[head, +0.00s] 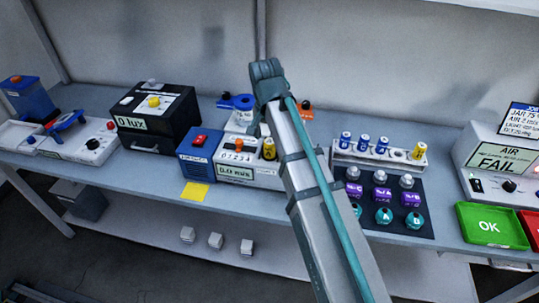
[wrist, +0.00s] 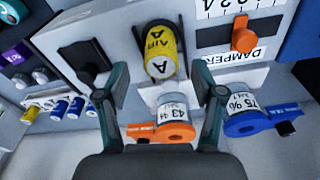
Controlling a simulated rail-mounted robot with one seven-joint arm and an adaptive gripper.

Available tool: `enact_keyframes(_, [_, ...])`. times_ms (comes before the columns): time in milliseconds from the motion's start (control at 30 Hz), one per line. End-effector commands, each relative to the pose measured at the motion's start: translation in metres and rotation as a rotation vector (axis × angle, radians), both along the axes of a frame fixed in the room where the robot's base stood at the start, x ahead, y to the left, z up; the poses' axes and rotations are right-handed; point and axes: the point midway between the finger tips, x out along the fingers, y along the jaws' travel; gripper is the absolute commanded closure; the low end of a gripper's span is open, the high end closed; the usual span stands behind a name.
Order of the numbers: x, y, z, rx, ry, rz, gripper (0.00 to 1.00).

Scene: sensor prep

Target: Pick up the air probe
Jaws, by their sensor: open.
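A yellow cylinder marked AIR A, the air probe, sits in a dark cradle on a white box; it shows in the wrist view (wrist: 160,45) and in the head view (head: 269,150). My gripper (wrist: 166,85) is open in the wrist view, its two teal fingers spread wide. The probe lies beyond the fingertips, between them in the picture, and I see no contact. In the head view my arm hides most of the gripper. Another yellow-topped cylinder (head: 420,151) stands in the white rack at the right.
Orange (wrist: 175,132) and blue (wrist: 238,121) holders with labelled jars stand close to the fingers. The box has a damper scale with an orange knob (wrist: 243,37). The rack (head: 375,155) holds several blue cylinders, behind a dark mat (head: 425,222) of jars. A green OK tray (head: 487,240) lies right.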

Motion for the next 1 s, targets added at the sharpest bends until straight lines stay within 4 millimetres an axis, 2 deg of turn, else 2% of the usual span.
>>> enact_keyframes(167, [0.000,0.000,-0.008,-0.001,0.001,0.000,0.32])
enact_keyframes(600, [0.004,-0.001,-0.050,-0.001,0.001,0.000,0.32])
enact_keyframes(900, [0.005,-0.001,-0.053,0.000,0.000,0.000,0.32])
enact_keyframes(1000, [0.005,-0.001,-0.053,0.000,0.000,0.001,0.49])
